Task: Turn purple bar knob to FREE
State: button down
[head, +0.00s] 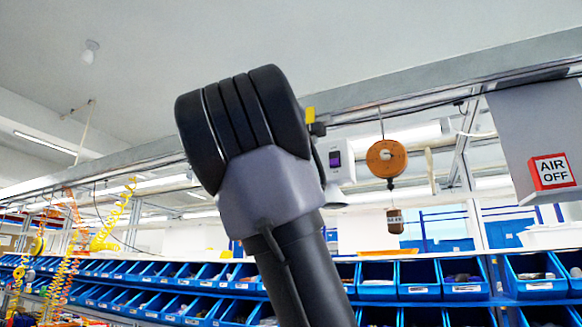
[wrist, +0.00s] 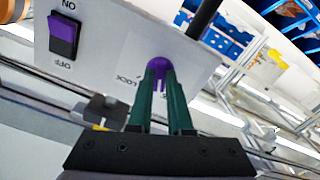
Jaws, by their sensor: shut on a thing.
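The purple bar knob (wrist: 159,66) sits on a white panel (wrist: 112,50) in the wrist view. My gripper (wrist: 160,84) has its two green fingers shut on the knob, one on each side, and they hide part of it. The word LOCK shows on the panel to the left of the knob. FREE cannot be read, and the knob's exact pointing is hidden. In the head view my arm covers the middle, a small white box with a purple patch (head: 335,159) shows just right of it, and my fingers are hidden.
A purple rocker switch (wrist: 64,35) marked ON and OFF is on the same panel, left of the knob. A dark rod (wrist: 205,18) rises behind the knob. Blue bins (head: 412,279) line the shelves in the head view. A wooden reel (head: 386,159) hangs at the right.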

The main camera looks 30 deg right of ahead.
jog(key=shift+n, duration=2.3)
jog(key=c, duration=0.8)
grip_release()
jog(key=shift+c, duration=0.2)
jog(key=shift+a, duration=0.1)
jog(key=v, duration=1)
jog(key=shift+s+a, duration=0.2)
jog(key=shift+s, duration=0.1)
jog(key=shift+f, duration=0.1)
